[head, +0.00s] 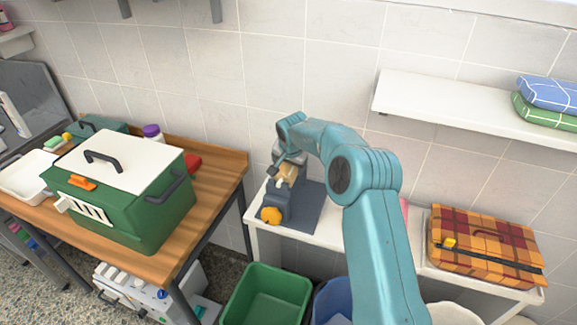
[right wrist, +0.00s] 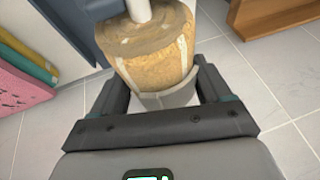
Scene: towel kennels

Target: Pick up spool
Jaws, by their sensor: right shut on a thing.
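The spool (right wrist: 155,52) is a tan, wound cylinder with pale strips down its side. In the right wrist view it lies between the two fingers of my right gripper (right wrist: 165,98), which is shut on it. A white rod (right wrist: 139,10) sticks out of its far end. In the head view the spool (head: 288,173) shows small below my right gripper (head: 283,162), at a dark blue-grey stand (head: 308,205) with a yellow knob (head: 271,215). Whether the spool is clear of the rod cannot be told. My left gripper is not in view.
The stand is on a white bench (head: 262,238) against the tiled wall. A green carrier (head: 150,215) stands on a wooden table to the left. A plaid case (head: 485,245) lies to the right. A green bin (head: 265,295) and a blue bin (head: 333,300) stand below.

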